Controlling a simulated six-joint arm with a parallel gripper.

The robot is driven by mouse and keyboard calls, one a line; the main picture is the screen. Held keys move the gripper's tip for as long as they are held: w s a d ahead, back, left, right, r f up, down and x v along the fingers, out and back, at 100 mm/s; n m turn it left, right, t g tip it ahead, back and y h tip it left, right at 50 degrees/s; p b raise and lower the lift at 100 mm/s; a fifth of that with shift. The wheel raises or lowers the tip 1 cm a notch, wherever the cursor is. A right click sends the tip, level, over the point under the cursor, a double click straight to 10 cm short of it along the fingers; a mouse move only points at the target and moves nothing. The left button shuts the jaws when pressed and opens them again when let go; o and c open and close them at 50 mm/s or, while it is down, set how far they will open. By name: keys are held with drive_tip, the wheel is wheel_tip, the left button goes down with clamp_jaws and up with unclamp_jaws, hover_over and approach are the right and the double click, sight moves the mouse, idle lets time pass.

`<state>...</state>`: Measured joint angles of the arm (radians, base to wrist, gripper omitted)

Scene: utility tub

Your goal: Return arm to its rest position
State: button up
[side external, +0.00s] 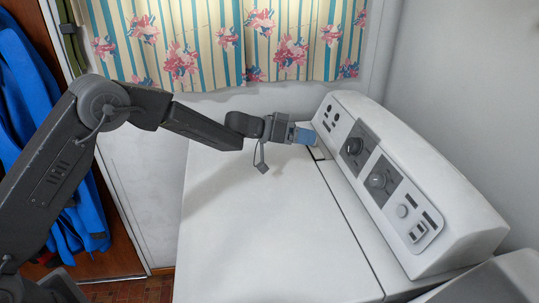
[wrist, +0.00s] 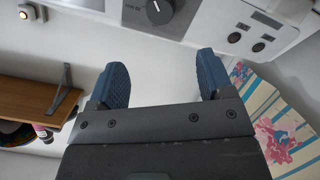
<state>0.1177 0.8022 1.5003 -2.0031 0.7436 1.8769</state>
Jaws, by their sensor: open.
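My gripper (side external: 305,136) is at the end of my outstretched arm, over the far part of the white machine's top, close to its control panel (side external: 384,182). In the wrist view my gripper (wrist: 163,82) shows two blue padded fingers spread wide apart, with nothing between them. The side view does not show clearly whether the fingertips touch the machine. The white machine (side external: 255,235) has a flat, bare lid. A dark knob (wrist: 158,10) on the panel shows beyond the fingers in the wrist view.
A floral striped curtain (side external: 220,45) hangs behind the machine. Blue clothing (side external: 35,110) hangs at the left beside my arm. A wooden shelf (wrist: 35,105) shows at the left of the wrist view.

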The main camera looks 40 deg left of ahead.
drive_tip(key=s+r+m+g+y, duration=0.1)
drive_tip(key=s+r+g, duration=0.1)
drive_tip(key=s+r, duration=0.65)
drive_tip(key=s+r+g+y, duration=0.15)
drive_tip(key=s+r, duration=0.35)
drive_tip(key=s, duration=0.7)
drive_tip(key=s+a+f+n+y, duration=0.1)
drive_tip(key=s+a+f+y, duration=0.1)
drive_tip(key=s, duration=0.6)
drive_tip(key=s+a+f+n+y, duration=0.1)
drive_tip(key=s+a+n+y, duration=0.1)
drive_tip(key=s+a, duration=0.3)
drive_tip(key=s+a+f+n+y, duration=0.1)
drive_tip(key=s+a+y, duration=0.3)
drive_tip(key=s, duration=0.7)
drive_tip(key=shift+a+f+n+g, duration=0.25)
drive_tip(key=shift+f+n+g, duration=0.2)
drive_tip(key=shift+f, duration=0.4)
drive_tip(key=shift+c, duration=0.5)
